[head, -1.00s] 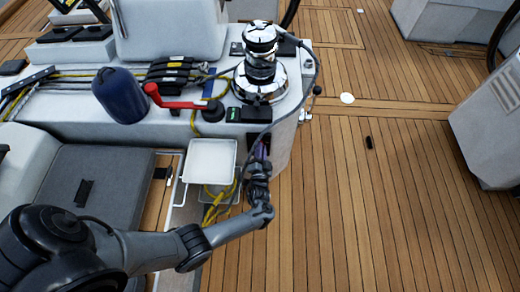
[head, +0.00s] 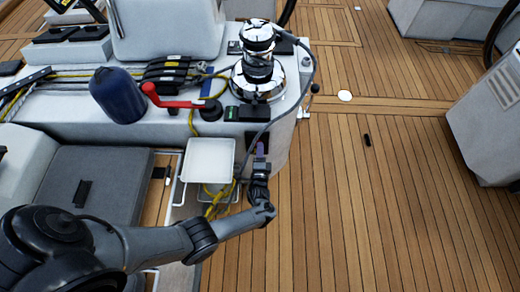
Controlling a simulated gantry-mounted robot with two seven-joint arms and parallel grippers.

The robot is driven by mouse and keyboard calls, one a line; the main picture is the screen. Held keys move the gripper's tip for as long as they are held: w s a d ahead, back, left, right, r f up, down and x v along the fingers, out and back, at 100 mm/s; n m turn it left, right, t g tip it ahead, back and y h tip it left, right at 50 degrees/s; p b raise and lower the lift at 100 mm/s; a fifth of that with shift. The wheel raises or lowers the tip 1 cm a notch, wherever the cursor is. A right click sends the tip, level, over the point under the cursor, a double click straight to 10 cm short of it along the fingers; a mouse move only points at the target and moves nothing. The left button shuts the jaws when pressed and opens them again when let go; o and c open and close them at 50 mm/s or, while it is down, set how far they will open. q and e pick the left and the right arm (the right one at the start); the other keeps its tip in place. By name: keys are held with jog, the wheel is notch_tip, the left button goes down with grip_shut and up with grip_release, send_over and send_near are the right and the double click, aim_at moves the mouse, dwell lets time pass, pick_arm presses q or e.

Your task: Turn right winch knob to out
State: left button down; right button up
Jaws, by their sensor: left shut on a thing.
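My left gripper (head: 260,151) reaches up to a dark panel (head: 249,139) on the side of the white cockpit console, below the chrome winch (head: 257,62). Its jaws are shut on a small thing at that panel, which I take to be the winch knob. The knob itself is hidden by the gripper and too small to make out, so its setting cannot be read. A purple patch shows at the fingertips. My right gripper is not in view.
A white open bin (head: 209,160) with yellow rope sits just left of my gripper. A dark line hangs from the winch past the gripper. The teak deck (head: 340,210) at right is mostly clear.

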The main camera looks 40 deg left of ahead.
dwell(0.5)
pick_arm(q)
jog(key=c, duration=1.2)
grip_release()
jog(key=shift+o, duration=0.2)
jog(key=p+v, duration=0.2)
jog(key=v, duration=0.9)
